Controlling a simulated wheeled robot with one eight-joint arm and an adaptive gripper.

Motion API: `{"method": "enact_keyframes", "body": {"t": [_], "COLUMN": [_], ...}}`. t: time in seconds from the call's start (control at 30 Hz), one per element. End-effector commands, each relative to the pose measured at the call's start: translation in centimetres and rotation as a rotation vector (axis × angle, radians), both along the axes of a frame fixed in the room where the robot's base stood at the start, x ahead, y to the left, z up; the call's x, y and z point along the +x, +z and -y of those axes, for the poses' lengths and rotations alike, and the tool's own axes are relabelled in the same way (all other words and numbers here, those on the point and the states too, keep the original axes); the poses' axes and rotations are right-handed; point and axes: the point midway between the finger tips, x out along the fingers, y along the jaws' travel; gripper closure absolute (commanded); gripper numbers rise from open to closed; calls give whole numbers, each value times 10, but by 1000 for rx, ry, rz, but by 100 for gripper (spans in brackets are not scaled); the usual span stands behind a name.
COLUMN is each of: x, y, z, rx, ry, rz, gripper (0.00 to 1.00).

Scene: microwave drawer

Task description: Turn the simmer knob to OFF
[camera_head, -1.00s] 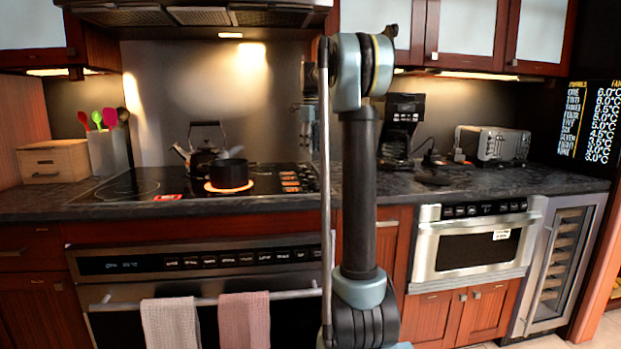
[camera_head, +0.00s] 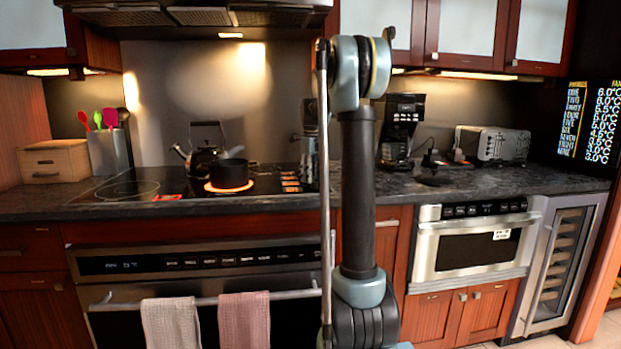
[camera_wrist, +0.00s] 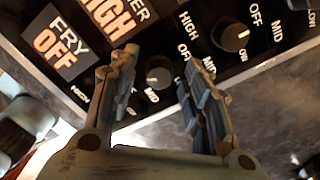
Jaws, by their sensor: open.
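A round dark knob (camera_wrist: 159,72) with a light pointer lies between the fingertips of my gripper (camera_wrist: 161,78) in the wrist view. My gripper is open, one finger on each side of the knob; contact is not clear. A second knob (camera_wrist: 229,35) sits to the upper right, with HIGH, OFF and MID around it. A tile (camera_wrist: 112,17) reads "...ER HIGH", its first letters cut off; another tile (camera_wrist: 56,43) reads FRY OFF. Which knob is simmer cannot be read. In the head view my gripper (camera_head: 309,170) is low over the cooktop's right end, partly hidden by my arm.
A dark pot (camera_head: 231,173) stands on a glowing burner of the black cooktop (camera_head: 130,187). A kettle (camera_head: 204,150) is behind it. A coffee maker (camera_head: 402,130) and a toaster (camera_head: 503,145) stand to the right.

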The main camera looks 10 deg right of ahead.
Motion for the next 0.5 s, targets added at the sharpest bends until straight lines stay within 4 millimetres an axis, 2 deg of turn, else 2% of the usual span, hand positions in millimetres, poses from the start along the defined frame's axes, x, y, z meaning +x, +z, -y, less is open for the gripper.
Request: {"method": "enact_keyframes", "body": {"t": [0.13,0.3,0.33,0.5], "x": [0,0,0,0], "y": [0,0,0,0], "z": [0,0,0,0], "rx": [0,0,0,-1], "ry": [0,0,0,1], "rz": [0,0,0,1], "gripper": [58,97,100,100]}}
